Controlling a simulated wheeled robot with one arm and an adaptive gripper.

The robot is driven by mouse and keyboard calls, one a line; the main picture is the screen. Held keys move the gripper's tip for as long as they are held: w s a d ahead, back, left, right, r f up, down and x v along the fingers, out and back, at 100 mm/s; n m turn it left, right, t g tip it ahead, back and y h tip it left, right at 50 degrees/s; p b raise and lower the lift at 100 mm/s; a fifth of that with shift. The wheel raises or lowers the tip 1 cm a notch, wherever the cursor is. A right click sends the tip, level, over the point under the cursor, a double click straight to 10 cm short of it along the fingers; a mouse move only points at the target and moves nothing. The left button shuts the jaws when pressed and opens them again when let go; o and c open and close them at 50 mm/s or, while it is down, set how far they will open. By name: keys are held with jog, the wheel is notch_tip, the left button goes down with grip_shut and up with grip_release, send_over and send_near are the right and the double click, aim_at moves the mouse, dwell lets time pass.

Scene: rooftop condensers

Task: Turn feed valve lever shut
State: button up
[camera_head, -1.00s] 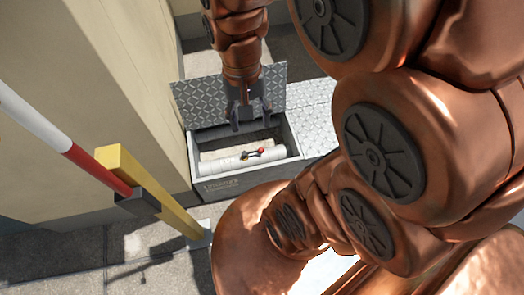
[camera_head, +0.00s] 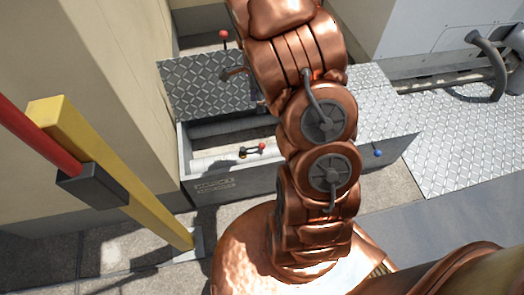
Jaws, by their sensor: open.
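The lever with a red ball tip (camera_head: 262,147) lies low on a pale pipe inside an open grey box (camera_head: 218,190) at the left-centre. Its short dark arm runs left from the ball to a small yellowish fitting, roughly along the pipe. The task's valve label cannot be read. The box's diamond-plate lid (camera_head: 195,90) stands raised behind the opening. My arm crosses just right of the lever and hides the right part of the opening.
Another red ball on a thin post (camera_head: 224,36) stands behind the lid. A blue knob (camera_head: 378,152) is to the right. A yellow post (camera_head: 110,170) with a red bar (camera_head: 35,135) stands at the left, beside the beige wall. Diamond-plate flooring (camera_head: 460,140) extends right.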

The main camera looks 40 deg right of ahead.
jog(key=w+d+f+m+b, duration=0.1)
jog(key=f+b, duration=0.3)
jog(key=f, duration=0.7)
jog(key=w+d+f+m+b, duration=0.1)
jog(key=f+m+b, duration=0.3)
jog(key=f, duration=0.7)
jog(key=w+d+f+m+y+b, duration=0.1)
jog(key=d+f+m+b, duration=0.1)
jog(key=f, duration=0.9)
jog(key=shift+w+d+m+b, duration=0.2)
jog(key=shift+w+m+b, duration=0.1)
jog(key=shift+b, duration=0.6)
jog(key=shift+c, duration=0.3)
jog(key=shift+r, duration=0.1)
grip_shut()
